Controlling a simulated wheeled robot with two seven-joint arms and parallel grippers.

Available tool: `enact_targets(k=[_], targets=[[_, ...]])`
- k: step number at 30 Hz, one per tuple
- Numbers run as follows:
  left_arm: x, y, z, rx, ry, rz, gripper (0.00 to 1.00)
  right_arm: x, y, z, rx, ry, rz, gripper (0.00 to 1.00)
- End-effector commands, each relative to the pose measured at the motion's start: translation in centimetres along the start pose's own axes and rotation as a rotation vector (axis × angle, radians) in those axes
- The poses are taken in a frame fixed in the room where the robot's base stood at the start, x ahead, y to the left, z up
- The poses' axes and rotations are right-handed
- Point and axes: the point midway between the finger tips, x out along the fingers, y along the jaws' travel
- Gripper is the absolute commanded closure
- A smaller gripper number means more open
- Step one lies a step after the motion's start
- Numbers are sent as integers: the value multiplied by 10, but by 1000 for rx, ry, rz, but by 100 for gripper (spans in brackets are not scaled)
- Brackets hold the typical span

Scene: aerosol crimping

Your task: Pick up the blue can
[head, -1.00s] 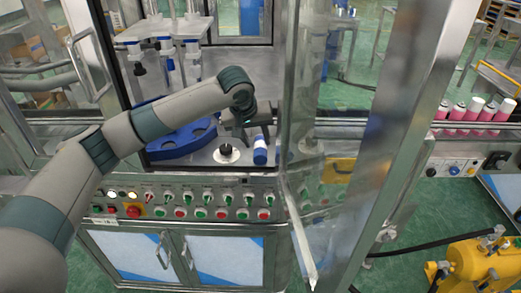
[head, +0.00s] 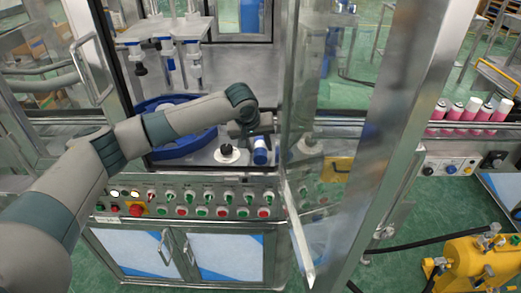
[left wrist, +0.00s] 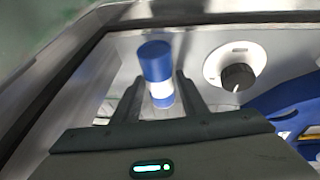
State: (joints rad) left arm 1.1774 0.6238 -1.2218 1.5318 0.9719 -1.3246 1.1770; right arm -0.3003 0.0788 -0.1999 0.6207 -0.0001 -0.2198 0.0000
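The blue can (head: 261,151), with a white band, stands near the front right of the machine's deck. It also shows in the left wrist view (left wrist: 157,68), where it is between the two dark fingers of my left gripper (left wrist: 160,85). Small gaps show between the can and both fingers, so the gripper looks open around it. My right gripper is not in view.
A black knob on a white round base (head: 227,153) sits just left of the can. A blue ring-shaped holder (head: 180,146) is behind it. A clear door panel (head: 305,150) and metal post stand close on the right. Pink cans (head: 470,112) line a conveyor at far right.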

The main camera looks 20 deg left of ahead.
Motion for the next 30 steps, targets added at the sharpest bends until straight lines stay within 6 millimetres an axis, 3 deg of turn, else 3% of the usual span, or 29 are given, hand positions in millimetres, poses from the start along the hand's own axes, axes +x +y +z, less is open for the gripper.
enact_targets(k=[24, 28, 30], targets=[[1, 0, 1, 0, -1, 0, 61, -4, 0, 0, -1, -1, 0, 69], [2, 0, 1, 0, -1, 0, 88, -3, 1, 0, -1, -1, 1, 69], [2, 0, 1, 0, -1, 0, 88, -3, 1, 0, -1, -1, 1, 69]])
